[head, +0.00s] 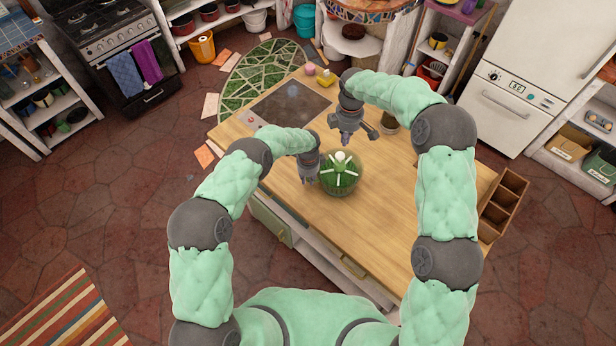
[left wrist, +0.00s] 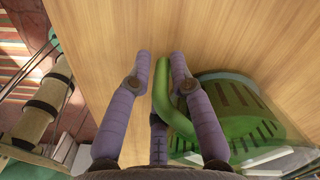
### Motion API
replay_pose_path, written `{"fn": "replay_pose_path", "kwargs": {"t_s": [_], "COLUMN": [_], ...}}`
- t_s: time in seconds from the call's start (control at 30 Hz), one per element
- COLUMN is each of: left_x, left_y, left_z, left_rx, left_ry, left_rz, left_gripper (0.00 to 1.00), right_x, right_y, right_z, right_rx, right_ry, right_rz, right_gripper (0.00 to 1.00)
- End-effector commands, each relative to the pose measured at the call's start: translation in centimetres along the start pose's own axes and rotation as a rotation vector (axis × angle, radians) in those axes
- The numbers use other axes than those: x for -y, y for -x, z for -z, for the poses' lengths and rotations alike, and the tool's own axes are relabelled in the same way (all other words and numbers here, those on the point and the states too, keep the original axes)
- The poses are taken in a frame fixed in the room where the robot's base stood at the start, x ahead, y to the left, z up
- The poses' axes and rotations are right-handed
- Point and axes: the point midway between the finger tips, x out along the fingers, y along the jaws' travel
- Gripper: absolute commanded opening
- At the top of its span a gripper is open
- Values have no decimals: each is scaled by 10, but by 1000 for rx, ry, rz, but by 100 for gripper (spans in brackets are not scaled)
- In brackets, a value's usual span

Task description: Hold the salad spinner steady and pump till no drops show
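The salad spinner (head: 341,187) stands upright on the wooden counter, with a green lid and a pale knob on top. In the left wrist view the spinner (left wrist: 240,105) is green with dark slots, and a curved green handle (left wrist: 166,100) sticks out from its side. My left gripper (head: 309,180) is at the spinner's left side. Its fingers (left wrist: 161,60) are spread, with the handle between them and a gap towards the left finger. My right gripper (head: 350,140) is open and empty, above and behind the spinner. Drops are too small to make out.
The counter (head: 400,220) is clear to the right of the spinner. A dark cooktop (head: 290,105) lies behind left. A brown jar (head: 390,124) stands near my right gripper, and a wooden compartment box (head: 502,205) is at the right edge.

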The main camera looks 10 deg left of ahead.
Motion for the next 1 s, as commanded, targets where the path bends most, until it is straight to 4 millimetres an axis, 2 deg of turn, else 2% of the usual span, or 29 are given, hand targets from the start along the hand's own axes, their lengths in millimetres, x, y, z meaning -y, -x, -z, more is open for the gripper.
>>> {"fn": "replay_pose_path", "kwargs": {"t_s": [0.07, 0.47, 1.0], "left_x": [-4, 3, 2], "left_y": [-4, 9, 102], "left_z": [1, 0, 1], "left_rx": [0, -1, -1], "left_ry": [-2, 1, 0], "left_rz": [-9, 6, 3], "left_gripper": [41, 41, 41], "right_x": [0, 0, 0], "right_y": [-1, 0, 0], "right_z": [0, 0, 0], "right_rx": [0, 0, 0], "right_ry": [0, 0, 0], "right_rz": [0, 0, 0], "right_gripper": [0, 0, 0]}}
